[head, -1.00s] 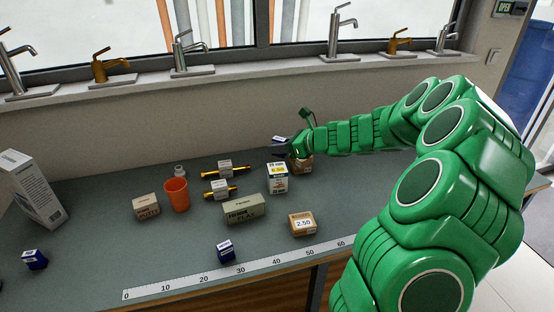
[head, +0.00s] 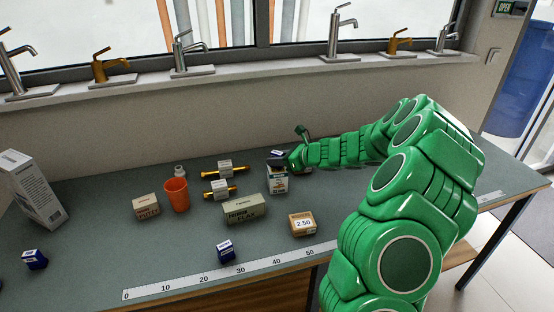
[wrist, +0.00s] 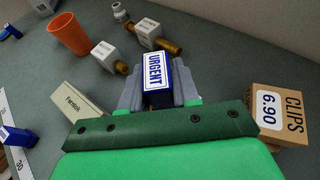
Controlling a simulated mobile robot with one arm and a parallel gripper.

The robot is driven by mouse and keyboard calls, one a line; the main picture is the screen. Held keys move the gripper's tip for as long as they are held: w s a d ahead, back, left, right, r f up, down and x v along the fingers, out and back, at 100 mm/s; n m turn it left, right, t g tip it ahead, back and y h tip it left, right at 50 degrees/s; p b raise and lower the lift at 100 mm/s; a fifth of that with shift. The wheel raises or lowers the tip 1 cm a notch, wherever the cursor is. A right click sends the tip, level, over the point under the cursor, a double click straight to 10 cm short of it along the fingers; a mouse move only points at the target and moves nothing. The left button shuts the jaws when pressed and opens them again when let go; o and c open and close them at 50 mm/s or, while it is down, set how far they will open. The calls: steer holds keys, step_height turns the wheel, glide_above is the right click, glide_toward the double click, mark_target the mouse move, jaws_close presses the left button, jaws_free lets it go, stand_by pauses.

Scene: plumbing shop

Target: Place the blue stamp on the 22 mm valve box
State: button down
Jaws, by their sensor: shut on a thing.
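My gripper (head: 279,162) is shut on a blue stamp (wrist: 157,76) with a white top that reads URGENT. The stamp's pale top (head: 277,153) also shows in the head view. The white valve box (head: 277,183), with a dark and yellow label, stands upright on the counter directly below the gripper. The gripper covers the upper part of this box, and I cannot tell whether the stamp touches it. In the wrist view the fingers and stamp hide the box.
A CLIPS box (wrist: 290,105) stands close right of my gripper. Brass valves (head: 222,188), an orange cup (head: 177,194) and a long olive box (head: 244,209) stand to the left. Two other blue stamps, one front centre (head: 226,251) and one far left (head: 35,260), lie on the counter.

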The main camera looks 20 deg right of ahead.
steer(key=shift+f, duration=0.15)
steer(key=c, duration=0.8)
jaws_free()
